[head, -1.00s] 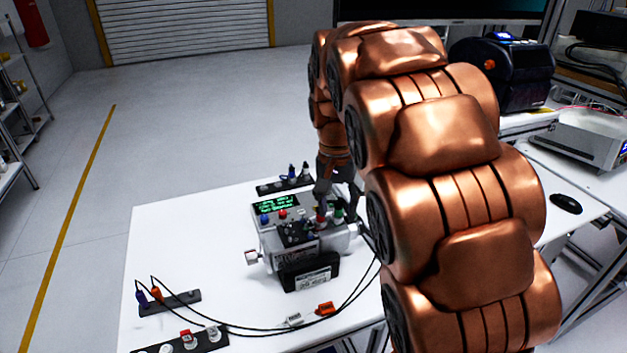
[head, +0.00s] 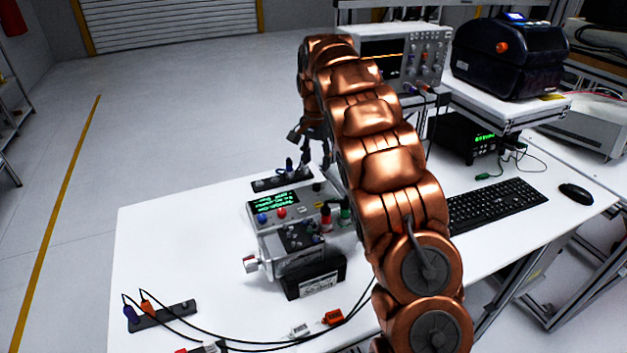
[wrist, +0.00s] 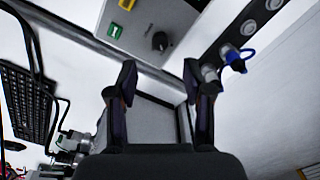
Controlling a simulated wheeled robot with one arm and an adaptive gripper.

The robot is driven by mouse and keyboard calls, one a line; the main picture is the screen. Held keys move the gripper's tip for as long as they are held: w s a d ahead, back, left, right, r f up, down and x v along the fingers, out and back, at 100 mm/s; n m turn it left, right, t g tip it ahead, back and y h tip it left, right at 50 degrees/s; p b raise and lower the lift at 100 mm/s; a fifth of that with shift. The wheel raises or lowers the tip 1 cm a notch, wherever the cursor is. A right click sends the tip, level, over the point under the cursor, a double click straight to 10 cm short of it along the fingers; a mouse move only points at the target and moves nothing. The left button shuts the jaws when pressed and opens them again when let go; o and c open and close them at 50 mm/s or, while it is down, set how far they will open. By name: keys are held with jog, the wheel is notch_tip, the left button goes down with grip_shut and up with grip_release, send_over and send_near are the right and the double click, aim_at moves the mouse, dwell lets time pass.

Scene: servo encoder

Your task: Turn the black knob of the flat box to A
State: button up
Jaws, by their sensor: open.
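In the wrist view, the flat box (wrist: 183,17) is grey, with a green label marked 1 and a yellow label. Its round black knob (wrist: 160,41) sits near the box's lower edge in that picture, just beyond my fingertips. No letter A is legible. My gripper (wrist: 160,76) is open, its two dark fingers apart and the knob seen between and above their tips. It does not touch the knob. In the head view, my gripper (head: 312,140) hangs beyond the table devices, partly covered by my arm.
A dark strip (head: 267,184) with a blue plug lies close to my gripper. A device with a green display (head: 272,204) stands in front of it, with a grey motor unit (head: 285,256) nearer. Black cables cross the front. A keyboard (head: 497,205) lies at right.

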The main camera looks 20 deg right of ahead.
aim_at(316, 184)
jog(key=shift+f+p, duration=1.05)
jog(key=shift+f, duration=3)
jog(key=shift+d, duration=0.1)
jog(key=shift+c, duration=0.5)
grip_shut()
